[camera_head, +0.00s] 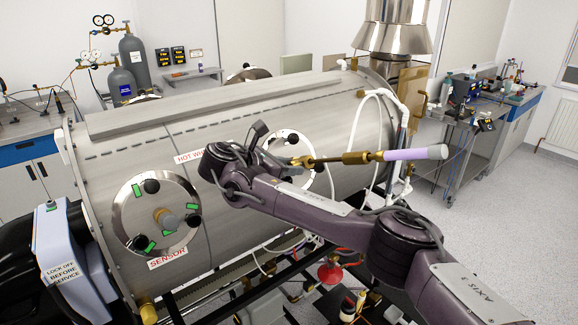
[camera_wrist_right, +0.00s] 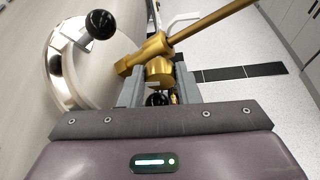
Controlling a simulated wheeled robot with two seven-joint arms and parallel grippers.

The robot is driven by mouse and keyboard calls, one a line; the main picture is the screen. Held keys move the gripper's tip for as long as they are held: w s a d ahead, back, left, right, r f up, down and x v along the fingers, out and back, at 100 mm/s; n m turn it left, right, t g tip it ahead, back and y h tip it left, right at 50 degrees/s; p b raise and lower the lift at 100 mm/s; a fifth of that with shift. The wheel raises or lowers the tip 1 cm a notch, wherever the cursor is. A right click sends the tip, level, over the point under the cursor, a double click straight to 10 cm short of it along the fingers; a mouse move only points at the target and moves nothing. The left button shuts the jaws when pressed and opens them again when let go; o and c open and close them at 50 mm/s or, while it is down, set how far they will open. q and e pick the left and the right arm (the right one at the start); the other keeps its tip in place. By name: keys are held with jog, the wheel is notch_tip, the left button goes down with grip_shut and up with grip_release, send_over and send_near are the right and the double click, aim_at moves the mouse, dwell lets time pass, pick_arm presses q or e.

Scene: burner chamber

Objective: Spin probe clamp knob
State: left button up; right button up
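The brass probe (camera_head: 345,158) sticks out to the right from the second round port (camera_head: 325,182) of the steel chamber and ends in a lavender grip with a white tip. In the right wrist view its brass clamp (camera_wrist_right: 145,55) sits across the rod, with the clamp knob (camera_wrist_right: 160,72) below it. My right gripper (camera_wrist_right: 160,80) has one grey finger on each side of the knob, and they appear to press on it. In the head view my right gripper (camera_head: 289,166) is at the clamp, partly hidden by my arm. My left gripper is not in view.
The chamber wall (camera_head: 240,140) is close behind the clamp. A black ball knob (camera_wrist_right: 100,24) on the port flange is near my fingers. Another flange (camera_head: 125,215), labelled SENSOR, is to the left. White hoses (camera_head: 378,95) and a red valve (camera_head: 330,272) are near my right arm.

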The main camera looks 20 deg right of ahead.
jog(key=shift+c, duration=1.2)
jog(key=shift+w+n+g+h, duration=0.1)
jog(key=shift+n+g+h, duration=0.4)
jog(key=shift+n, duration=0.6)
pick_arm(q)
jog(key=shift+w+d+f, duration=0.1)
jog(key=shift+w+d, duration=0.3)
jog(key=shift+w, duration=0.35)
pick_arm(e)
jog(key=shift+w+a+n+g+h, duration=0.15)
jog(key=shift+n+g+h, duration=0.25)
jog(key=shift+n+g, duration=0.6)
jog(key=shift+n, duration=0.3)
jog(key=o, duration=0.9)
jog(key=shift+o, duration=0.2)
